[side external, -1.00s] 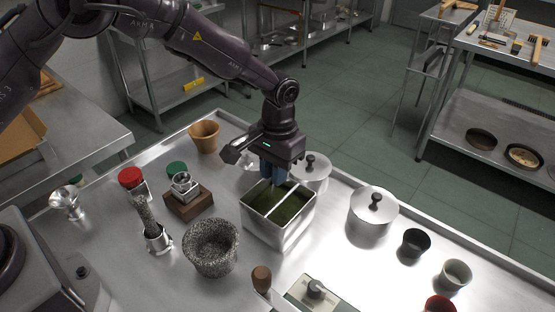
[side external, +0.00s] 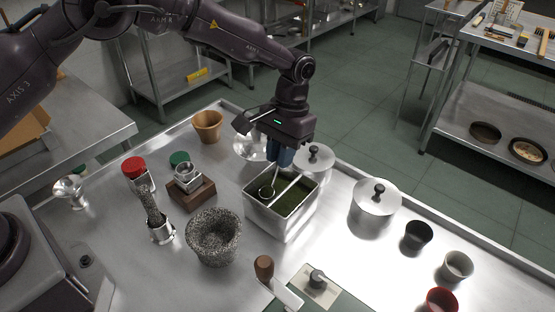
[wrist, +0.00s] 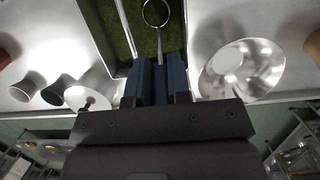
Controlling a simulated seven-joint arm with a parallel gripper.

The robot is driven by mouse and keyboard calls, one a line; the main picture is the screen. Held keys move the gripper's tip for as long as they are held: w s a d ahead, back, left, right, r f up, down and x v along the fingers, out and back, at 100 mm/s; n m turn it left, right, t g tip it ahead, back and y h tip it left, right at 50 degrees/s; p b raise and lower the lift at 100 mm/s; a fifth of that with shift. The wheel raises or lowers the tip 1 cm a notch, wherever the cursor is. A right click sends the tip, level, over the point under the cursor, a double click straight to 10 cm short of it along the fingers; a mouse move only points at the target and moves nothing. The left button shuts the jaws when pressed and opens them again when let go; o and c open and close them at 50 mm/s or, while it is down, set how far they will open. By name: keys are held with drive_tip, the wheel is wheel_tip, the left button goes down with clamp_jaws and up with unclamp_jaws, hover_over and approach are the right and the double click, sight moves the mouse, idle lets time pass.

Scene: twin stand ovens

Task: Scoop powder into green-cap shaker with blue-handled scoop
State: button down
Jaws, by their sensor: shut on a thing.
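My gripper (side external: 280,158) is above the back of a two-compartment metal bin (side external: 282,226) of dark green powder. It is shut on the scoop's blue handle (wrist: 160,84), between two blue fingers in the wrist view. The scoop's round metal head (side external: 266,191) is over the left compartment; dark green shows inside its rim, but I cannot tell whether it holds powder. A green cap (side external: 180,158) lies on the table behind a wooden block (side external: 192,194). A small open metal-and-glass container (side external: 187,173), possibly the shaker, stands on the block.
A speckled mortar (side external: 214,238) stands front-left of the bin. A wooden cup (side external: 208,126) and a shiny bowl (wrist: 242,68) are at the back. Lidded pots (side external: 375,200) stand to the right.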

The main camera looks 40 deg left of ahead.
drive_tip(key=shift+g, duration=0.9)
drive_tip(key=shift+s+v, duration=0.25)
drive_tip(key=shift+v, duration=1.45)
drive_tip(key=shift+s+v, duration=0.2)
drive_tip(key=shift+v, duration=1.45)
drive_tip(key=shift+r, duration=0.25)
